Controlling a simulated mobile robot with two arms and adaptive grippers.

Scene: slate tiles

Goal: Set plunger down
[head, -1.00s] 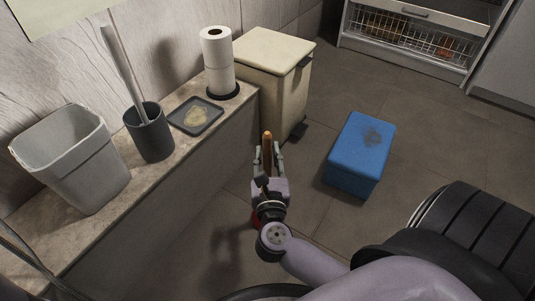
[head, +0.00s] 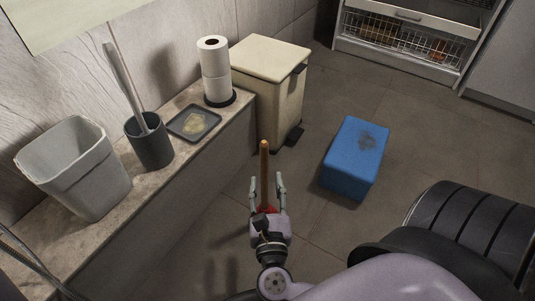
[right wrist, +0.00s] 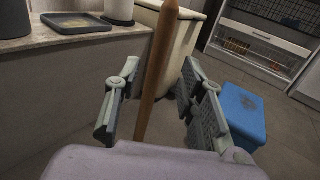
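The plunger has a wooden handle (head: 264,163) that rises upright between the fingers of my right gripper (head: 267,187). A bit of its red cup shows behind the gripper in the head view; the rest is hidden. In the right wrist view the handle (right wrist: 157,75) stands between the two spread finger pads of the right gripper (right wrist: 160,100), with a gap on each side. The right gripper is open around the handle. The cup's contact with the floor is hidden. My left gripper is not in view.
A blue box (head: 354,158) stands on the tiled floor (head: 315,225) to the right. A cream pedal bin (head: 275,95) stands behind.

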